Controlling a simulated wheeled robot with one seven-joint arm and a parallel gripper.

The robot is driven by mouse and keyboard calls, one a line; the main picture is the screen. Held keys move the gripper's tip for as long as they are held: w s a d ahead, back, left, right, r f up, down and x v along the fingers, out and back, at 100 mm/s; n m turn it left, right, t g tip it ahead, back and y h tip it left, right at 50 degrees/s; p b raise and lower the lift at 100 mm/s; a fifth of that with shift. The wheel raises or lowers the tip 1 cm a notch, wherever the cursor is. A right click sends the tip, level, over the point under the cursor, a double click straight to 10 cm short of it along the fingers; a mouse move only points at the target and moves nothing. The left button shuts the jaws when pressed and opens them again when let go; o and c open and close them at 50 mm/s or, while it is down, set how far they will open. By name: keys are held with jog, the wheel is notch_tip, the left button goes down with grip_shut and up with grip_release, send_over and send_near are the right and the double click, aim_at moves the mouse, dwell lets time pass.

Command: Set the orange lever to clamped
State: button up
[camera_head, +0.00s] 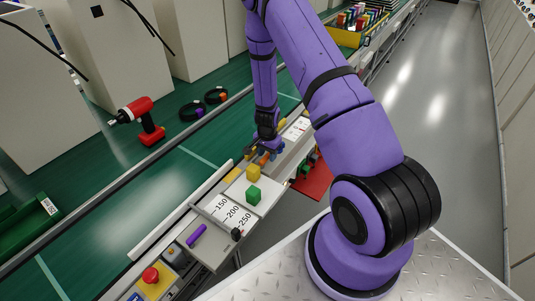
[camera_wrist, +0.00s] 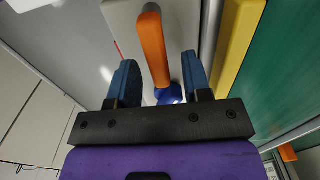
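The orange lever (camera_wrist: 153,48) lies between my gripper's two blue fingers in the wrist view, with a visible gap on either side. One end meets a blue hub (camera_wrist: 168,95) near the fingertips. A light grey plate (camera_wrist: 128,18) lies behind the lever. My gripper (camera_wrist: 158,84) is open. In the head view, my gripper (camera_head: 267,148) is low over the panel row, and a small orange part of the lever (camera_head: 263,158) shows beside it. Any position marks for the lever are hidden or too small to read.
A yellow bar (camera_wrist: 238,45) runs right of the lever. Yellow (camera_head: 253,172) and green (camera_head: 253,194) blocks, a scale panel (camera_head: 228,213), a purple handle (camera_head: 196,235) and a red button (camera_head: 151,275) line the row nearer me. A red drill (camera_head: 140,118) stands on the green bench.

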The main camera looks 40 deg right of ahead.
aim_at(267, 155)
notch_tip(267, 155, up, 11)
dwell(0.7)
jog(key=shift+f, duration=0.1)
